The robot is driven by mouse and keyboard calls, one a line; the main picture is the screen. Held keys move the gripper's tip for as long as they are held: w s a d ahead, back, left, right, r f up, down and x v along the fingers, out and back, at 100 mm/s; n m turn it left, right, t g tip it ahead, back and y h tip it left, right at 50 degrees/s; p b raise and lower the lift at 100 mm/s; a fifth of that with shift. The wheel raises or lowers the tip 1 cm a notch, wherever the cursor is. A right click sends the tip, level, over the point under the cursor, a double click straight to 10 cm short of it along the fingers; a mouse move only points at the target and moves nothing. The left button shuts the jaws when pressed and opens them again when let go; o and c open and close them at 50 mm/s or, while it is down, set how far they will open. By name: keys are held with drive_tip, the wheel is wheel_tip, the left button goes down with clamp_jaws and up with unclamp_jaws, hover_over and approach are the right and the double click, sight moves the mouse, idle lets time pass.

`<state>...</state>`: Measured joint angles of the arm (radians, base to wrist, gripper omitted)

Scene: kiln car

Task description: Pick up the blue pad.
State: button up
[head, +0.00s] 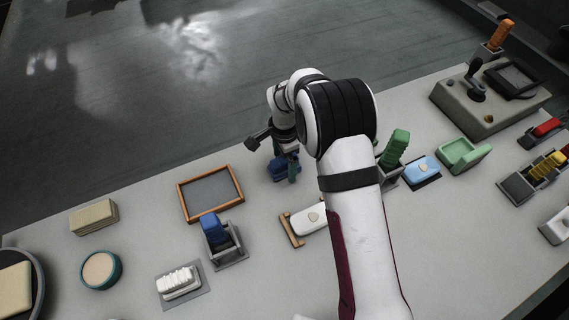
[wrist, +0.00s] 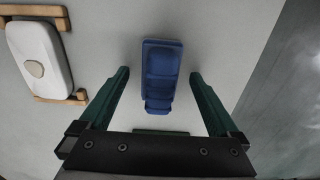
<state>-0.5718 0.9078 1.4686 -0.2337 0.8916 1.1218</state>
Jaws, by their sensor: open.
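A dark blue pad (wrist: 161,72) with a stepped, ridged top lies on the grey table in the wrist view. It also shows in the head view (head: 279,168), partly covered by my gripper. My gripper (wrist: 160,76) is open, its two green fingers on either side of the pad with a gap on both sides, and it holds nothing. In the head view my gripper (head: 291,170) points down at the pad. How far the fingertips are above the table is hard to tell. Another dark blue piece (head: 214,232) stands in a grey holder nearer the front.
A wood-framed dark panel (head: 210,194) lies left of the pad. A white block in a wooden cradle (head: 308,219) is close in front. A light blue block (head: 422,169), a green piece (head: 463,154) and a control box (head: 490,98) stand to the right. The table's far edge is close behind.

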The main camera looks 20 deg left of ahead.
drive_tip(key=shift+f, duration=0.1)
drive_tip(key=c, duration=1.5)
drive_tip(key=shift+r, duration=0.35)
drive_tip(key=r, duration=0.2)
drive_tip(key=d+r, duration=0.1)
drive_tip(key=r, duration=0.1)
drive_tip(key=d+r, duration=0.2)
drive_tip(key=d, duration=0.1)
drive_tip(key=d+r, duration=0.2)
drive_tip(key=d, duration=0.2)
drive_tip(key=d+r, duration=0.2)
drive_tip(key=d, duration=0.1)
drive_tip(key=shift+w+d+r, duration=0.15)
drive_tip(key=shift+d, duration=0.25)
